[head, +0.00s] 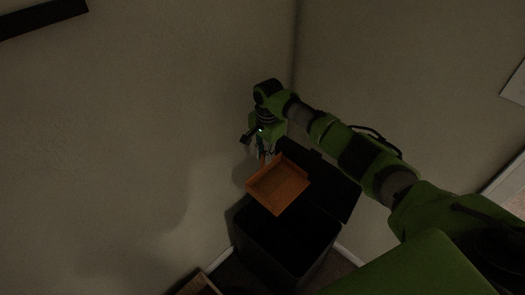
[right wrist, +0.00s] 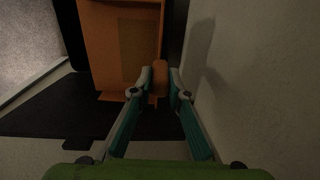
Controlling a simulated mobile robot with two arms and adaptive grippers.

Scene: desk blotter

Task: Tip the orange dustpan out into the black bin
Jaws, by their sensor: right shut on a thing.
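My right gripper (head: 267,154) is shut on the handle of the orange dustpan (head: 279,186). The dustpan is in the air above the black bin (head: 276,244), over the back left part of its open top. In the right wrist view the fingers (right wrist: 160,84) close on the short orange handle, and the pan (right wrist: 101,40) stretches away beyond them. A darker brownish patch shows on the pan's floor; I cannot tell whether it is loose contents. The bin's inside is too dark to make out. My left gripper is not in view.
The bin's black lid (head: 338,186) stands open behind and to the right of the opening. A wooden-edged object (head: 199,285) lies at the bottom, left of the bin.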

